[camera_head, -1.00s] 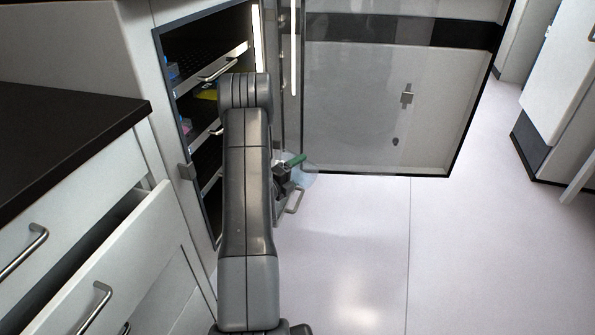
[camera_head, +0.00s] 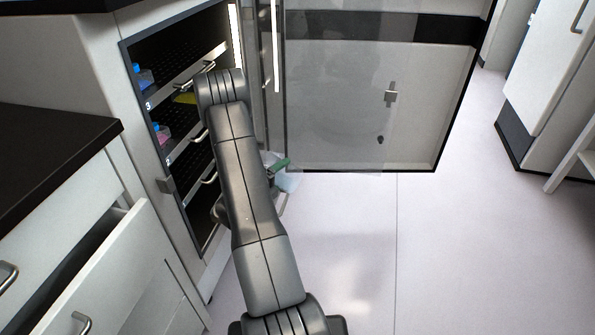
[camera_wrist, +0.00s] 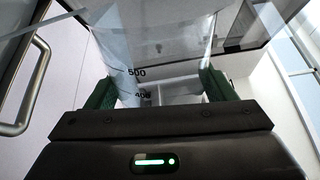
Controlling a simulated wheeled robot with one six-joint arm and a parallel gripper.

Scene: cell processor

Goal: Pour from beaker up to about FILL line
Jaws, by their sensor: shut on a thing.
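A clear beaker (camera_wrist: 155,45) with dark graduation marks, "500" and "400" readable, stands between the green fingers of my gripper (camera_wrist: 158,90) in the wrist view. The gripper is shut on it. In the head view the beaker is a small pale bluish shape (camera_head: 290,181) beside a green finger of my gripper (camera_head: 278,166), mostly behind my arm. I cannot tell the liquid level or the beaker's exact tilt. No vessel with a readable FILL line shows in these views.
An open cabinet with several pull-out shelves (camera_head: 170,85) stands at left, blue and pink items on them. Its glass door (camera_head: 345,110) is swung open behind the gripper. A pulled-out drawer (camera_head: 130,270) and dark countertop (camera_head: 50,155) are at lower left. The floor at right is clear.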

